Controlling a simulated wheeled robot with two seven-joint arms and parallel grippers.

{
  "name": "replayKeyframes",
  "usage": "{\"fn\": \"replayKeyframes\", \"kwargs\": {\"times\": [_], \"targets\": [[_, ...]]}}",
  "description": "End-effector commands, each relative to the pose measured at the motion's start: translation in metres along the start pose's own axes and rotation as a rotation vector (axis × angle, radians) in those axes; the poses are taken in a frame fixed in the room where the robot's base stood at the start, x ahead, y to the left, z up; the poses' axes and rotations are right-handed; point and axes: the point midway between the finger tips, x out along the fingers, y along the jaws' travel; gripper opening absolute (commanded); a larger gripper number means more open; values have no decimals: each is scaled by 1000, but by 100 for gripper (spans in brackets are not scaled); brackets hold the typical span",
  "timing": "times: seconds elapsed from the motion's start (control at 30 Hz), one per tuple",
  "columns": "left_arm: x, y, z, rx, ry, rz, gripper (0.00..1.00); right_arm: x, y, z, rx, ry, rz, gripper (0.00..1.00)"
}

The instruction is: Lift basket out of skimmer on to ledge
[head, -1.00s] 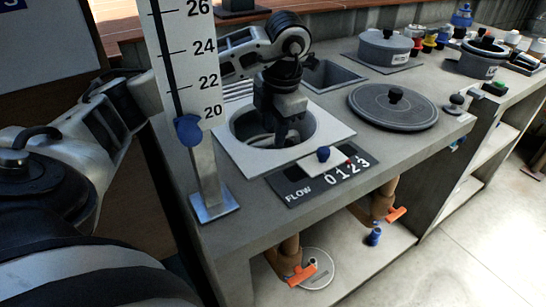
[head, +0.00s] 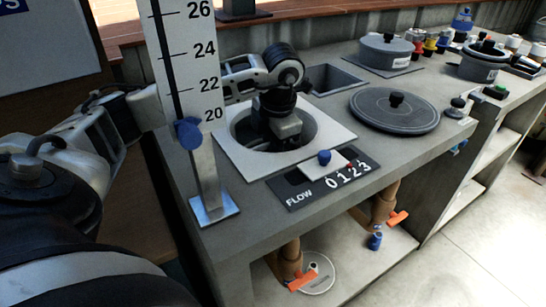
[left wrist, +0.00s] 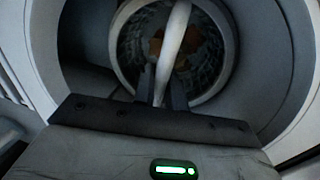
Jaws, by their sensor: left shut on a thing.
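The skimmer is a round well in a pale square plate (head: 245,165), set into the grey ledge (head: 388,148). My left gripper (head: 285,132) reaches down into the well, with its fingertips hidden in the head view. In the left wrist view the round basket (left wrist: 128,60) sits below the gripper inside the well. It has a pale upright handle (left wrist: 174,42) and some orange-brown matter (left wrist: 198,52) inside. My left gripper's fingers (left wrist: 162,88) are shut on the handle. The basket is hidden in the head view. My right gripper is out of view.
A round grey lid (head: 378,108) lies on the ledge right of the well. A rectangular recess (head: 333,79) is behind. A tall numbered gauge (head: 190,75) stands left, and a FLOW panel (head: 310,186) is in front. Some bare ledge lies between panel and lid.

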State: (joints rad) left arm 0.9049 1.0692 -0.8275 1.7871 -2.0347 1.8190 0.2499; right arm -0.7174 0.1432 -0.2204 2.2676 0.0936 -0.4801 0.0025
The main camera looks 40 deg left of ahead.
Motion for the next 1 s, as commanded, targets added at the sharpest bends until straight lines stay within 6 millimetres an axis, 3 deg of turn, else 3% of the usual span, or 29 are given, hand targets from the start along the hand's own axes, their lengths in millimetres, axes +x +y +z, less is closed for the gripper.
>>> {"fn": "replayKeyframes", "kwargs": {"times": [0.17,0.37,0.67,1.0], "targets": [[-4,1,1,0,-2,0,0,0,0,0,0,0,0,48],[-25,5,1,-1,-5,1,0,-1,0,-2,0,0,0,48],[-82,16,1,0,-6,0,0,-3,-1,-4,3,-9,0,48],[-154,31,1,-3,-5,2,0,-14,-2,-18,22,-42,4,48]]}}
